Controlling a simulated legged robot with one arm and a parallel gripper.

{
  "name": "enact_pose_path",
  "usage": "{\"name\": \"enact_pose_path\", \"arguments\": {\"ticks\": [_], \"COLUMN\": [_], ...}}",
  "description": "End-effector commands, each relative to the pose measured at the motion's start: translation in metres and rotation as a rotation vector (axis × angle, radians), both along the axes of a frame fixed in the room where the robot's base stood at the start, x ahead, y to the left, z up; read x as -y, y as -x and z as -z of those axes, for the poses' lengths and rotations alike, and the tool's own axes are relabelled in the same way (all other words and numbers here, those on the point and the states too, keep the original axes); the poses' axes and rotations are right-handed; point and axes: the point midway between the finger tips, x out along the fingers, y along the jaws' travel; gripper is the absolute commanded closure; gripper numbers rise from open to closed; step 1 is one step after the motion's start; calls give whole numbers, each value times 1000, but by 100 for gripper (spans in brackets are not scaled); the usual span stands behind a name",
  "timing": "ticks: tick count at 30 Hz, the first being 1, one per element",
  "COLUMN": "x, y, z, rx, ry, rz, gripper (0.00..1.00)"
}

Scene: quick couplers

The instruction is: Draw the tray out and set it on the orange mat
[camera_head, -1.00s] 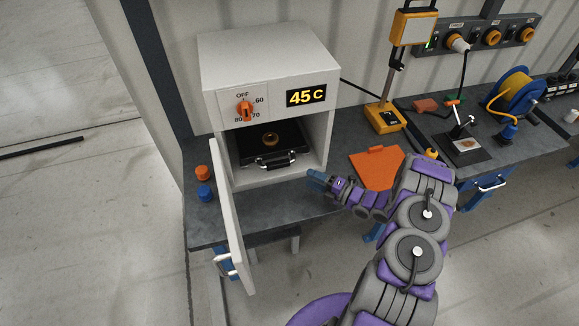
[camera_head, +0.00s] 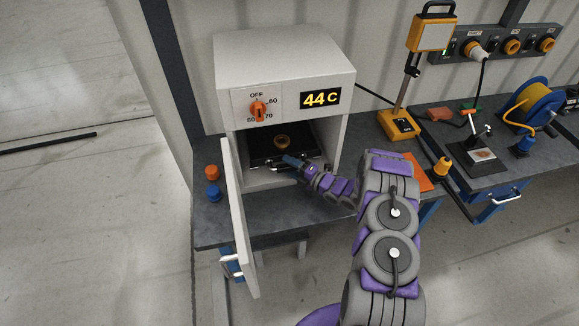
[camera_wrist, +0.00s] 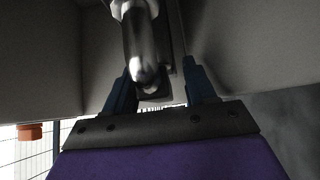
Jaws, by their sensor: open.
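The black tray (camera_head: 262,150) lies inside the open oven, with a brass-coloured ring (camera_head: 282,142) on it. My gripper (camera_head: 289,160) is at the oven mouth, at the tray's front edge, and covers part of its handle. In the wrist view the blue fingers of my gripper (camera_wrist: 160,80) are apart. A shiny metal bar (camera_wrist: 140,50), apparently the tray's handle, shows between and beyond them; I cannot tell whether they touch it. The orange mat (camera_head: 418,173) lies on the bench right of the oven, partly hidden by my arm.
The oven door (camera_head: 238,220) stands open at the left, sticking out past the bench front. The oven (camera_head: 285,70) shows 44 C. A yellow stand (camera_head: 398,124) is behind the mat.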

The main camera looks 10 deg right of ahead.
Motion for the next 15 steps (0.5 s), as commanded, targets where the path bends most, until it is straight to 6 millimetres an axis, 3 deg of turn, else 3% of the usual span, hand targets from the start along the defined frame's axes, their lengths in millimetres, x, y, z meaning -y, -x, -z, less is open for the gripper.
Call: {"name": "enact_pose_path", "arguments": {"ticks": [8, 15], "x": [-1, -1], "y": [-1, -1], "z": [0, 0], "rx": [0, 1], "ry": [0, 0], "rz": [0, 0], "gripper": [45, 66]}}
